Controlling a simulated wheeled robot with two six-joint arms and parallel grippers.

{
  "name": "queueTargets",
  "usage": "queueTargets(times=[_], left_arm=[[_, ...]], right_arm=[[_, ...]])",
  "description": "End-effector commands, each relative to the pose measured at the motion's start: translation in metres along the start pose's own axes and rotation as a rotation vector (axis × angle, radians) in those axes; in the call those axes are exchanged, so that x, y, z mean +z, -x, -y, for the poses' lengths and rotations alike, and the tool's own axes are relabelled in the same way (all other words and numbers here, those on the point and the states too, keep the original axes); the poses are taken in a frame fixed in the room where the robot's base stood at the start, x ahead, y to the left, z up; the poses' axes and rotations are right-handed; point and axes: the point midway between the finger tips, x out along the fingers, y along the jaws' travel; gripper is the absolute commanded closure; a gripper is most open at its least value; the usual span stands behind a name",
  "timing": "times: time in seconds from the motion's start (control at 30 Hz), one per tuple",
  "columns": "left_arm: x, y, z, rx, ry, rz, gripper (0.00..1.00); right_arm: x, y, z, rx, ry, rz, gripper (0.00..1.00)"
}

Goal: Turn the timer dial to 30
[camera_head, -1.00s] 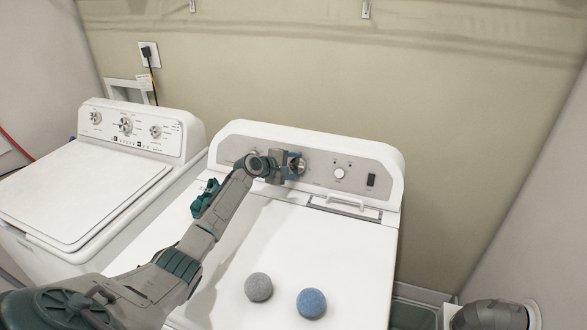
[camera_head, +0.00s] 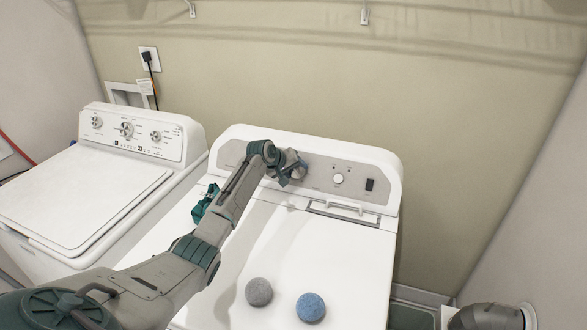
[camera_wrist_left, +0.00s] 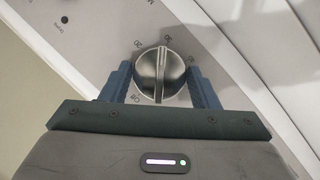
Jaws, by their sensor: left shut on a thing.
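The timer dial (camera_wrist_left: 160,75) is a round silver knob with a raised ridge across it, on the dryer's grey control panel (camera_head: 325,172). In the left wrist view its ridge runs nearly up and down the picture. In the head view the gripper mostly hides the dial. My right gripper is out of view.
A smaller white knob (camera_head: 338,179) and a black switch (camera_head: 370,184) sit right of the dial. A grey ball (camera_head: 259,291) and a blue ball (camera_head: 311,307) lie on the dryer top. A washer (camera_head: 80,195) stands to the left.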

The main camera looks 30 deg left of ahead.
Motion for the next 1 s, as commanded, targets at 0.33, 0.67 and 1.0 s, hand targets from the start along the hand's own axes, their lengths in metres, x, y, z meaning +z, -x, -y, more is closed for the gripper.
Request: queueTargets(times=[0.33, 0.67, 1.0], left_arm=[[0.0024, -0.0012, -0.0003, -0.066, -0.132, 0.005, 0.68], [0.0027, -0.0017, 0.0003, -0.079, -0.159, 0.005, 0.68], [0.0026, -0.0017, 0.0004, -0.078, -0.158, 0.005, 0.27]], right_arm=[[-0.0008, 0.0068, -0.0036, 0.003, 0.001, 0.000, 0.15], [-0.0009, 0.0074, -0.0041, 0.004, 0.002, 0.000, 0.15], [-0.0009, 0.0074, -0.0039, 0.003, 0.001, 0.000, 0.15]])
